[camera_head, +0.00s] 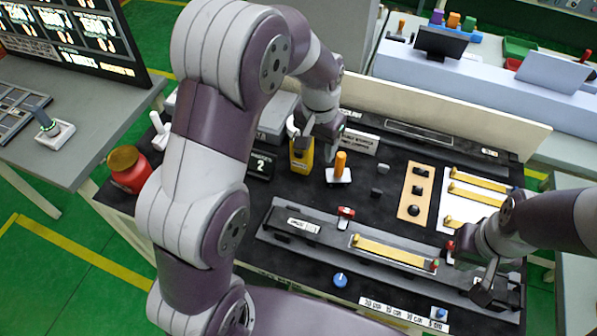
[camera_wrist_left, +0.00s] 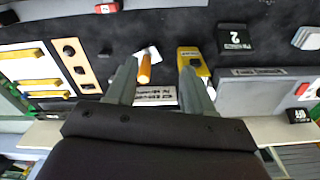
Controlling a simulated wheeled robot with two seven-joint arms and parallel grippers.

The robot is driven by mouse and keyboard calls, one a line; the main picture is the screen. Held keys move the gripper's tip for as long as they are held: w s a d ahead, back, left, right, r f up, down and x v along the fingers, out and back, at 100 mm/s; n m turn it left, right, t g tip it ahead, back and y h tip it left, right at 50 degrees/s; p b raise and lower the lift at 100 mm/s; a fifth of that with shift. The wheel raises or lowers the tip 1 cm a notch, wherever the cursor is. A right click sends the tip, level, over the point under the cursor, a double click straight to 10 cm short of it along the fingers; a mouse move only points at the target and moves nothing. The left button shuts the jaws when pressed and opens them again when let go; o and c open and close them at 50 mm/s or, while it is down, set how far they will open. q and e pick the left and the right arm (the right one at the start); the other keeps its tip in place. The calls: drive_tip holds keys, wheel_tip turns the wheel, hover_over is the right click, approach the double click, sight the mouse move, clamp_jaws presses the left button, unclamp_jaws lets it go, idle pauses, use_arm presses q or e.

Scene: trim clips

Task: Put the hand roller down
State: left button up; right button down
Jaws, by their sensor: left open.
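The hand roller is probably the tool with an orange handle (camera_head: 340,163), which stands upright on a small white base right of my left gripper. The handle also shows in the left wrist view (camera_wrist_left: 144,68), between the lines of the two fingers. My left gripper (camera_head: 314,138) is open, with nothing seen held, over the back of the black bench top. A yellow device (camera_head: 301,160) stands close by, partly behind a finger in the left wrist view (camera_wrist_left: 191,62). My right gripper (camera_head: 467,275) is low over the bench's right end; its jaw gap is unclear.
A long grey fixture (camera_head: 330,237) with a yellow trim strip (camera_head: 395,251) crosses the front. A board of dark clips (camera_head: 414,192) and a white board of yellow strips (camera_head: 452,205) lie right. A red jar (camera_head: 128,172) stands left. A low cream wall (camera_head: 440,112) closes the back.

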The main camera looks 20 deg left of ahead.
use_arm(q)
drive_tip(key=s+a+n, duration=0.1)
drive_tip(key=s, duration=0.7)
drive_tip(key=s+a+f+n+b, duration=0.1)
drive_tip(key=s+a, duration=0.1)
drive_tip(key=s, duration=0.6)
drive_tip(key=shift+s+a+f+t, duration=0.15)
drive_tip(key=shift+a+t, duration=0.1)
drive_tip(key=shift+t, duration=0.15)
use_arm(e)
drive_tip(key=shift+s+f, duration=0.25)
drive_tip(key=shift+f, duration=0.4)
